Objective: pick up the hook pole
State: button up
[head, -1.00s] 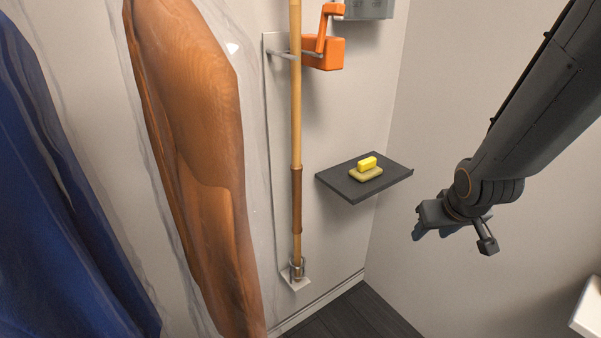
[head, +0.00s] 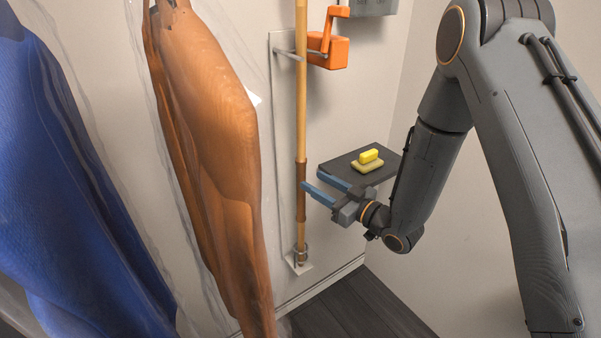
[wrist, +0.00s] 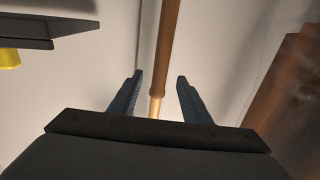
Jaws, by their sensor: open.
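The hook pole (head: 301,120) is a long bamboo-coloured pole standing upright against the wall, with a darker brown grip section low down. Its foot sits in a small metal holder (head: 300,257), and a bracket steadies it higher up. Its top is out of view. My gripper (head: 312,189) is open and empty, its blue fingers pointing at the brown section from the right. In the wrist view the pole (wrist: 167,45) shows between the two spread fingers (wrist: 158,78). I cannot tell whether either finger touches it.
A dark shelf (head: 340,165) with a yellow block (head: 369,156) on a pad is just behind and above my gripper. An orange crank device (head: 328,52) is on the wall beside the pole. Brown (head: 215,130) and blue (head: 70,190) garments in clear covers hang to the left.

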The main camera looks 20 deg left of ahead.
aim_at(305, 175)
jog(key=p+x, duration=0.2)
jog(key=x, duration=0.4)
jog(key=shift+w+a+p, duration=0.15)
jog(key=shift+a+p, duration=0.15)
jog(key=shift+c, duration=0.5)
jog(key=shift+r, duration=0.1)
grip_shut()
